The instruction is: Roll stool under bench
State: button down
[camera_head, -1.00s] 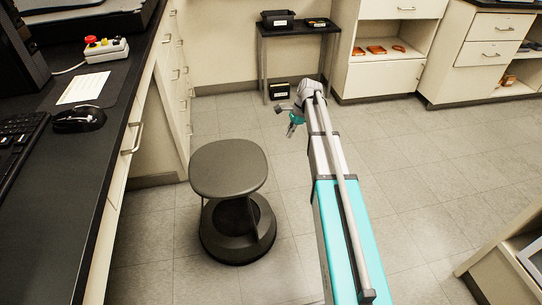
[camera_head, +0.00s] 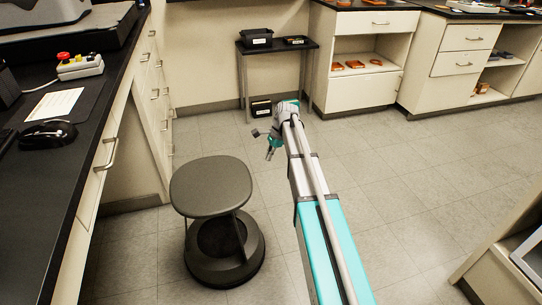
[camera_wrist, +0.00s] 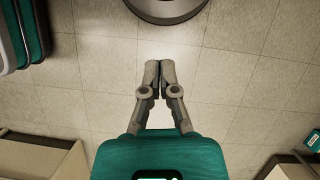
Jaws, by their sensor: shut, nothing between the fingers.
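The dark grey stool (camera_head: 212,188) stands upright on the floor, left of my arm, with a flat rounded seat and a round base. In the wrist view only part of the stool's base (camera_wrist: 166,8) shows at the top edge. The black-topped bench (camera_head: 72,130) runs along the left, with an open space below it just left of the stool. My gripper (camera_head: 270,155) is beyond the stool and to its right, pointing down. In the wrist view its fingertips (camera_wrist: 159,64) are together, empty, over bare floor and apart from the stool.
A small black table (camera_head: 275,48) with bins stands at the back wall. Cream cabinets (camera_head: 365,60) line the back right, and another cabinet edge (camera_head: 500,265) is at lower right. A mouse (camera_head: 48,134) and button box (camera_head: 80,68) lie on the bench. The middle floor is clear.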

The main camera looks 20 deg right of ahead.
jog(key=s+a+f+b, duration=0.1)
jog(key=a+f+b, duration=0.3)
jog(key=a+f, duration=0.1)
jog(key=shift+a, duration=0.5)
dwell(0.4)
jog(key=shift+a, duration=0.1)
